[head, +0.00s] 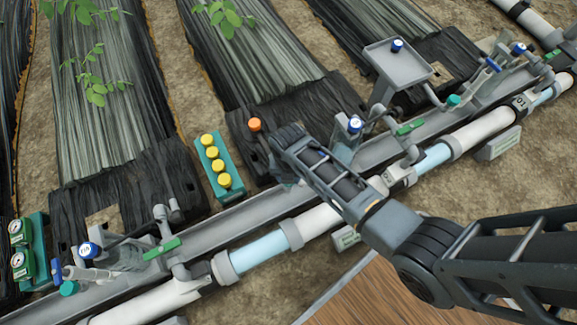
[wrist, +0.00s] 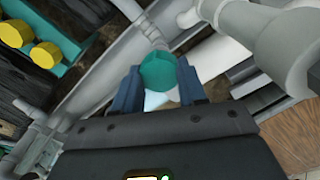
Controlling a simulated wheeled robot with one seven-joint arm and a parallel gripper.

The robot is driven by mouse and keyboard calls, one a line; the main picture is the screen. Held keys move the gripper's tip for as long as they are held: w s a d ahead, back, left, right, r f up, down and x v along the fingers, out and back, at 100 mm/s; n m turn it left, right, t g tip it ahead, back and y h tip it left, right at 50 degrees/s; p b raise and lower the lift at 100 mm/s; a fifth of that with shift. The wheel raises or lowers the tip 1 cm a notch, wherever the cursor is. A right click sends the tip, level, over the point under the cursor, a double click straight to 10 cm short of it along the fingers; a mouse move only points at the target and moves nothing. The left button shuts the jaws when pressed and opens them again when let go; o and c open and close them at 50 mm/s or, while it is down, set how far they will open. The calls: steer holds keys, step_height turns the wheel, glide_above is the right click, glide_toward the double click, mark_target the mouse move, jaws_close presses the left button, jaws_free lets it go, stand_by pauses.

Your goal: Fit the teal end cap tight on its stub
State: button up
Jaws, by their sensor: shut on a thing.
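In the wrist view my gripper (wrist: 160,78) is shut on the teal end cap (wrist: 161,68), with a dark blue finger on each side of it. A light grey pipe stub (wrist: 150,30) shows just beyond the cap and roughly in line with it. I cannot tell whether cap and stub touch. In the head view my arm comes in from the right and its wrist hangs over the grey channel, left of the middle manifold. My fingers and the held cap are mostly hidden there.
A teal block with yellow caps (head: 215,167) stands left of my wrist; it also shows in the wrist view (wrist: 45,50). An orange knob (head: 254,124) is close by. Pipes with blue gauges (head: 355,124) and green-handled valves (head: 410,127) stand along the channel (head: 235,226).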

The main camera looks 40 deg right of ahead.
steer(key=shift+f+b, duration=0.35)
steer(key=shift+f, duration=0.8)
stand_by(1.0)
steer(key=o, duration=0.8)
steer(key=shift+f, duration=0.4)
